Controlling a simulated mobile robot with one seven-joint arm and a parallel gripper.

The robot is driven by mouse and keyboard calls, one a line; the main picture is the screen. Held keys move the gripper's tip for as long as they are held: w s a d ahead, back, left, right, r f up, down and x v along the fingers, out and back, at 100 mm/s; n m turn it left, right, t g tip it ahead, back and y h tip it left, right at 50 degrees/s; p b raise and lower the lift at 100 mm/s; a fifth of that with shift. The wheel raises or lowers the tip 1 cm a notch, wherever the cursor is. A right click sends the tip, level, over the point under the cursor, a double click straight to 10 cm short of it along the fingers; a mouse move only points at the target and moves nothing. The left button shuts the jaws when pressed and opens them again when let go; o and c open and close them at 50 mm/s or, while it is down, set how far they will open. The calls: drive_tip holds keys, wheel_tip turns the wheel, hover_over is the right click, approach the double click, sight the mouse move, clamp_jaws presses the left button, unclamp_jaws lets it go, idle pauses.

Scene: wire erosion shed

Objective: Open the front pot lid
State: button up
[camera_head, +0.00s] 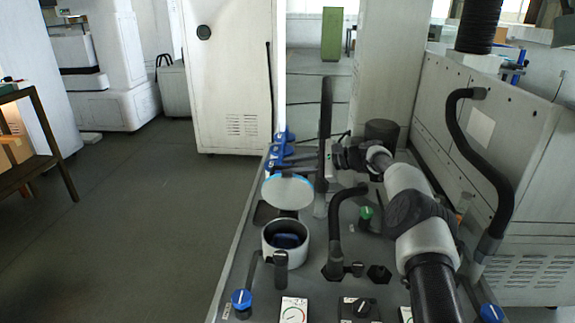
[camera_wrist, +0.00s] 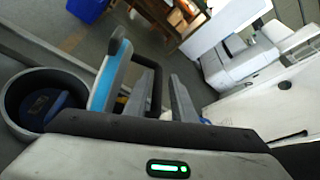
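The front pot (camera_head: 285,243) is a pale round pot on the grey console, open at the top with a dark blue thing inside. Its lid (camera_head: 288,191) is raised on edge behind the pot, tilted up. In the wrist view the pot (camera_wrist: 18,112) is at the left, and the lid (camera_wrist: 104,78) stands upright beside it, blue with a pale rim. My gripper (camera_wrist: 167,97) is beside the lid, with two grey fingers apart. A dark bar shows near the fingers. Whether they touch the lid or bar is hidden.
A black curved pipe (camera_head: 338,225) rises right of the pot. A blue knob (camera_head: 241,299) and dials are along the console's front. A white panel with a black handle (camera_head: 487,180) stands to the right. Open floor (camera_head: 150,220) lies left of the console.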

drive_tip(key=p+v, duration=0.2)
drive_tip(key=v, duration=1.4)
drive_tip(key=shift+w, duration=0.2)
drive_tip(key=shift+d, duration=0.1)
